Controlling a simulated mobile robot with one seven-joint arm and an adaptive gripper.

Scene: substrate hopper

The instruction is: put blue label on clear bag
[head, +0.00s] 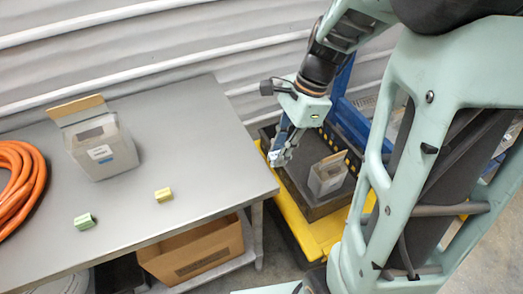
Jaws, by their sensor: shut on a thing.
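My gripper (280,157) hangs beyond the table's right edge, pointing down, above the left part of a dark tray. Its fingers are shut on a small block with a blue and whitish look at the tips, which I take to be the blue label (275,156); the fingers hide much of it.
The dark tray (318,208) rests on a yellow base (322,232). The grey table (190,130) holds a larger grey box (101,148) with a raised flap, a yellow block (163,195), a green block (85,221) and an orange hose (22,180). A cardboard box (195,250) sits below.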

